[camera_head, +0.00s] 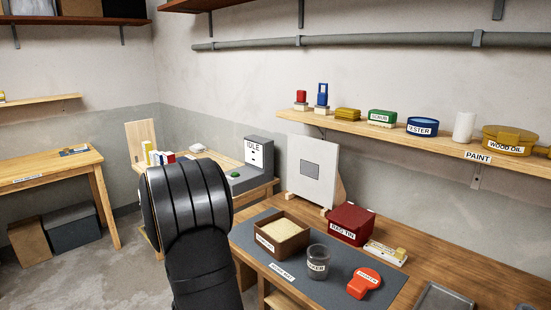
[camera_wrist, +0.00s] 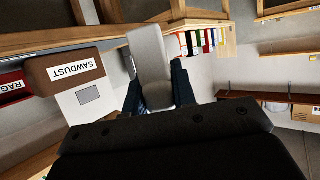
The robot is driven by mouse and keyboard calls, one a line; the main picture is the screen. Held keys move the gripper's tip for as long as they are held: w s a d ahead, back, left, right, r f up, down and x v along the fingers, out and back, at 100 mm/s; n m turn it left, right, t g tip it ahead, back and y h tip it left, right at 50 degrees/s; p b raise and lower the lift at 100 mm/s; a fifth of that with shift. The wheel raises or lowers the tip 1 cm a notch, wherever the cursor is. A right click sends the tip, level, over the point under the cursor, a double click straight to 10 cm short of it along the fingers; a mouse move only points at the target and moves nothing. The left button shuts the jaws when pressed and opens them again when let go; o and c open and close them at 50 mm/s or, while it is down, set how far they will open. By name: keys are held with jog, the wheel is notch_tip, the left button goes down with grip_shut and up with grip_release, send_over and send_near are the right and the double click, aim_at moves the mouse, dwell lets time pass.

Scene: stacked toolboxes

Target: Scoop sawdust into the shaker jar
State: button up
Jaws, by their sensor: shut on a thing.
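The brown sawdust box (camera_head: 292,246), filled with pale sawdust (camera_head: 284,233), stands on a dark mat. Its labelled side also shows in the wrist view (camera_wrist: 42,78). The grey shaker jar (camera_head: 317,264) stands upright to its right, with its top appearing open. A red-orange lid-like piece (camera_head: 366,282) lies right of the jar. In the wrist view my gripper (camera_wrist: 158,88) is shut on a light grey, long piece, likely a scoop (camera_wrist: 148,52). Its far end and any contents cannot be made out. In the head view my black arm hides the gripper.
A dark red rag tin (camera_head: 351,224) stands behind the box, with a small labelled block (camera_head: 386,252) beside it. A white panel (camera_head: 312,171) rises at the back. A grey tray (camera_head: 443,299) lies at the right. The dark mat (camera_head: 340,297) is clear in front.

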jog(key=w+d+r+m+h, duration=0.25)
jog(key=d+r, duration=0.25)
jog(key=d, duration=0.5)
jog(key=w+d+r+m+h, duration=0.1)
jog(key=w+d+r+h, duration=0.3)
jog(key=d, duration=0.6)
jog(key=s+d+m+h, duration=0.1)
jog(key=s+d, duration=0.3)
jog(key=d, duration=0.9)
jog(key=s+d+r+m+g, duration=0.1)
jog(key=s+d, duration=0.4)
jog(key=d, duration=0.9)
jog(key=shift+s+d+r+m+h, duration=0.25)
jog(key=shift+r+m+h, duration=0.1)
jog(key=shift+m, duration=0.5)
jog(key=w+a+n+y, duration=0.1)
jog(key=w+a, duration=0.3)
jog(key=a, duration=0.5)
jog(key=w+a+n+y, duration=0.1)
jog(key=w+a, duration=0.3)
jog(key=a, duration=0.6)
jog(key=shift+a+f+t+y, duration=0.15)
jog(key=shift+t+y, duration=0.25)
jog(key=shift+s, duration=0.1)
